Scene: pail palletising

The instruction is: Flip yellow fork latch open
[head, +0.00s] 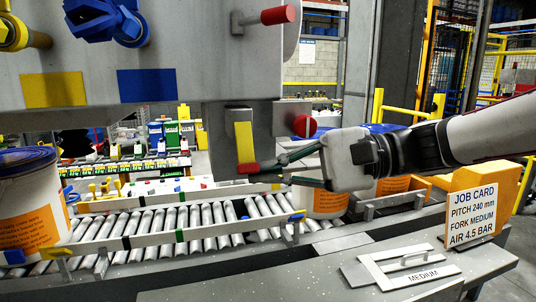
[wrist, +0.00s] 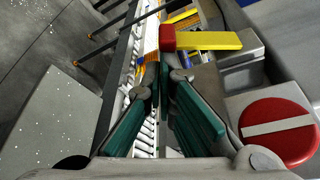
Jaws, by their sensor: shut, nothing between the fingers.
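The yellow fork latch (head: 244,142) hangs down on a grey block under the machine housing, with a red tip (head: 248,168) at its lower end. In the wrist view the yellow latch bar (wrist: 210,41) runs across the top, with its red end (wrist: 167,39) just beyond my fingertips. My gripper (head: 258,169) comes from the right with its tips close beside the red tip; I cannot tell whether they touch. In the wrist view my gripper (wrist: 165,75) has its green-padded fingers converging at the tips, shut and empty.
A round red knob (head: 304,126) with a pale bar sits right of the latch, close to my fingers; it also shows in the wrist view (wrist: 280,131). A roller conveyor (head: 170,222) with pails (head: 30,205) runs below. A job card (head: 474,212) stands at right.

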